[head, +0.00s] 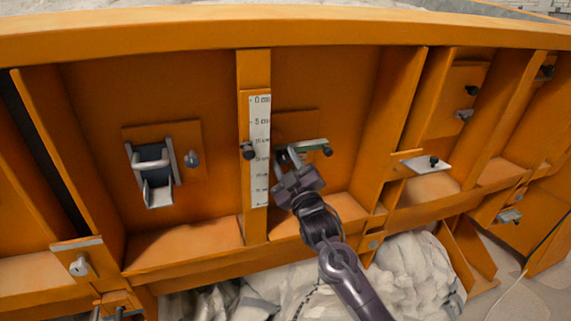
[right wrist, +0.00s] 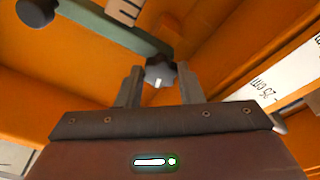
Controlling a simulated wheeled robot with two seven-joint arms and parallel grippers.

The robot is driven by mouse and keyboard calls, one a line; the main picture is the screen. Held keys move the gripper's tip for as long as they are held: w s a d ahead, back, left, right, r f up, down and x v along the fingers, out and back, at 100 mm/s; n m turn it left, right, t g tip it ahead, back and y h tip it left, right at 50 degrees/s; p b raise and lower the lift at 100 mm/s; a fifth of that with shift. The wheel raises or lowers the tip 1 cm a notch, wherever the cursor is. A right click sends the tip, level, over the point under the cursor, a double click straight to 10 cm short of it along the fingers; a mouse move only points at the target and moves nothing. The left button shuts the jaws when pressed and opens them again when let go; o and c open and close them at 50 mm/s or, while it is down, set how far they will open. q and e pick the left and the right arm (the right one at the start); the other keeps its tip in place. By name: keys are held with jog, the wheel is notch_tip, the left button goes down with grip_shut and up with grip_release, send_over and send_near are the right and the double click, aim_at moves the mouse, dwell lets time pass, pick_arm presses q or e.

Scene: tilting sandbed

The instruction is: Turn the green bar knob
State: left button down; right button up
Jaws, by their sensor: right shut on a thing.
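The green bar (head: 308,145) is fixed across a small orange plate on the sandbed's side wall, just right of the scale. It also shows in the right wrist view (right wrist: 115,32), running from top left to the centre. The green bar knob (right wrist: 160,73) is black and lobed with a white mark, at the near end of the bar. My right gripper (right wrist: 160,88) is shut on this knob, one finger on each side. In the head view my right gripper (head: 288,157) hides that knob. My left gripper is not in view.
A second black knob (head: 327,151) sits at the bar's other end. A white centimetre scale (head: 259,165) with a black knob (head: 248,151) stands close on the left. Orange ribs flank the bay. A metal latch (head: 152,165) is further left, and pale sacks (head: 400,275) lie below.

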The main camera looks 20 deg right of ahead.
jog(key=shift+f+m, duration=0.1)
jog(key=shift+m, duration=0.4)
jog(key=o, duration=0.9)
jog(key=b+v, duration=0.2)
jog(key=v, duration=0.5)
jog(key=shift+s, duration=0.4)
jog(key=shift+f, duration=0.15)
